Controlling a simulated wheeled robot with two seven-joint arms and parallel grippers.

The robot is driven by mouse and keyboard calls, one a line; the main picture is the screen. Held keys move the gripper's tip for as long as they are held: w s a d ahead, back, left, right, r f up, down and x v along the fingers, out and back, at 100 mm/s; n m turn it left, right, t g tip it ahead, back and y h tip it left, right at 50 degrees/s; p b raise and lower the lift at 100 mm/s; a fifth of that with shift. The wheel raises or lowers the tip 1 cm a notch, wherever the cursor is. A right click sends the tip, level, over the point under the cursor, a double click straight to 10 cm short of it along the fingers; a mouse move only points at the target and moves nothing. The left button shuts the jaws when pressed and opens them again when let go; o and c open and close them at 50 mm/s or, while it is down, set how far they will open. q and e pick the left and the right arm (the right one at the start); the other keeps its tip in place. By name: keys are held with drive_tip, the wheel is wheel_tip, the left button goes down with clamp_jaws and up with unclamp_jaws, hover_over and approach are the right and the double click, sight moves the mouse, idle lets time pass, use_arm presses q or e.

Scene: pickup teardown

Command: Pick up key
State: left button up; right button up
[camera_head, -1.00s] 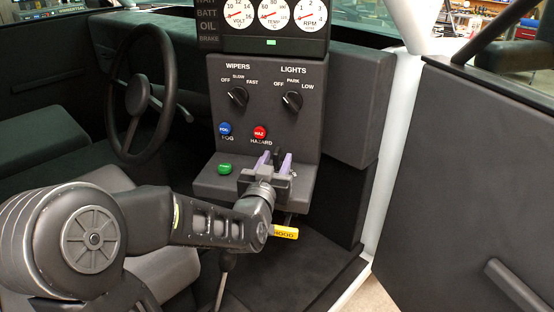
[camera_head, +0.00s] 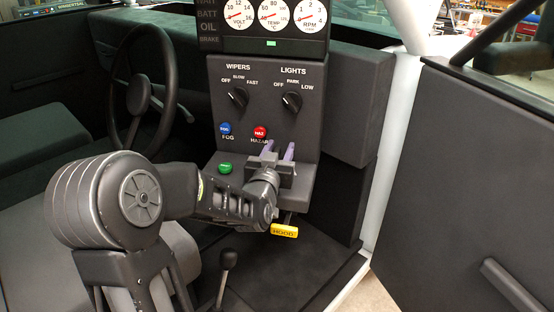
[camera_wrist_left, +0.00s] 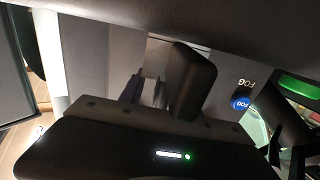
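I cannot make out the key for certain in either view. My left gripper (camera_head: 279,152) is in front of the dark console, over its lower ledge (camera_head: 208,183). Its two purple fingers stand apart, with a gap between them. In the left wrist view, a purple-grey finger (camera_wrist_left: 132,89) shows beside a large black rounded block (camera_wrist_left: 192,80). I cannot tell what this block is. The gripper body hides part of the ledge. My right gripper is not in view.
A green button (camera_head: 225,168) is left of the gripper. The blue fog button (camera_head: 225,129), red hazard button (camera_head: 260,132) and two knobs are above. A yellow hood tag (camera_head: 284,231) hangs below. A lever (camera_head: 227,260) stands beneath; the door (camera_head: 470,190) is at right.

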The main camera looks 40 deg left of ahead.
use_arm(q)
drive_tip(key=shift+c, duration=0.3)
clamp_jaws()
drive_tip(key=shift+r, duration=0.1)
idle(0.4)
